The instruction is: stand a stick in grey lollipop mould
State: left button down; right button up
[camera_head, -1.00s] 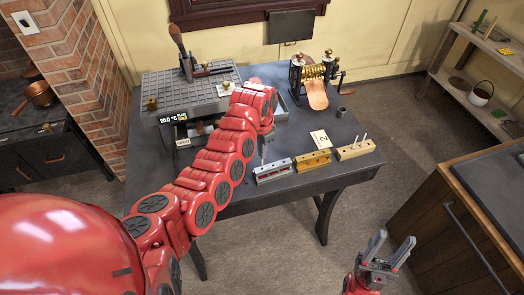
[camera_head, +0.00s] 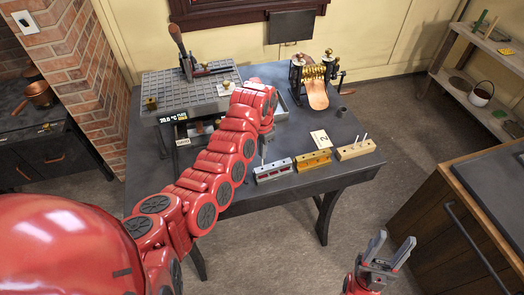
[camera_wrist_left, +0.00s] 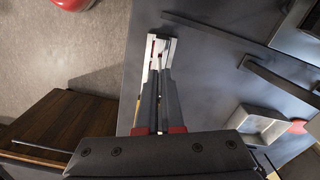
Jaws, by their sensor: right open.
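The grey lollipop mould (camera_head: 273,171) lies near the front edge of the table, with reddish openings in its front side. It also shows in the left wrist view (camera_wrist_left: 168,48), beyond the fingertips. My left gripper (camera_head: 263,152) points down just behind the mould, partly hidden by my arm. In the wrist view its dark fingers (camera_wrist_left: 157,78) are close together and overlap the mould; whether a stick is between them cannot be made out. Pale sticks (camera_head: 365,137) stand in the wooden block (camera_head: 356,150) to the right. My right gripper (camera_head: 385,252) is open and empty, away from the table.
A gold mould (camera_head: 313,161) stands between the grey mould and the wooden block. A card marked 2 (camera_head: 321,139) lies behind it. A brass roller machine (camera_head: 314,75) stands at the back. A gridded grey plate (camera_head: 185,92) covers the back left of the table.

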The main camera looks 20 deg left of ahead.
aim_at(262, 167)
pick_arm(q)
jog(key=shift+f+b, duration=1.65)
jog(key=shift+f, duration=1.65)
jog(key=c, duration=0.7)
grip_release()
jog(key=shift+o, duration=0.2)
jog(key=shift+r, duration=0.15)
jog(key=shift+r+p, duration=0.65)
jog(key=shift+r, duration=0.25)
jog(key=shift+r, duration=0.15)
jog(key=shift+r, duration=0.35)
jog(key=shift+r+p, duration=0.45)
jog(key=shift+r, duration=0.05)
jog(key=shift+r, duration=0.15)
